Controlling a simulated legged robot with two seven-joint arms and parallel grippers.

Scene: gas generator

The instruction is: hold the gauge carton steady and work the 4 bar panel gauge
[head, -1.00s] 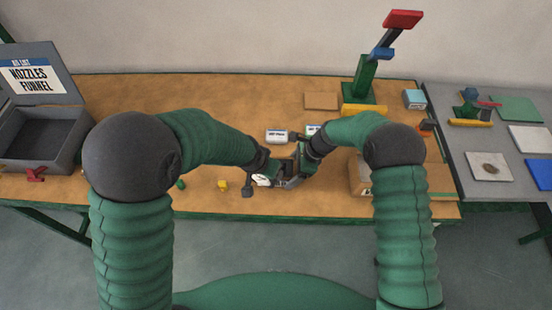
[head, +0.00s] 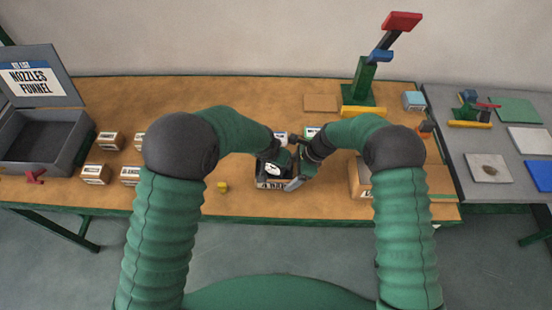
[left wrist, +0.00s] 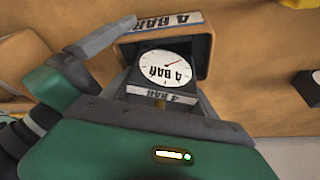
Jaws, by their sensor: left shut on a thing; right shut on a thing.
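My right gripper (head: 298,172) is shut on the carton's right wall. The left fingertips are mostly hidden.
Several small labelled cartons (head: 96,174) stand at the left of the bench. A grey open bin (head: 60,150) marked NOZZLES FUNNEL is at far left. A small yellow part (head: 222,187) lies near the front edge. A green stand (head: 365,80) rises at the back right.

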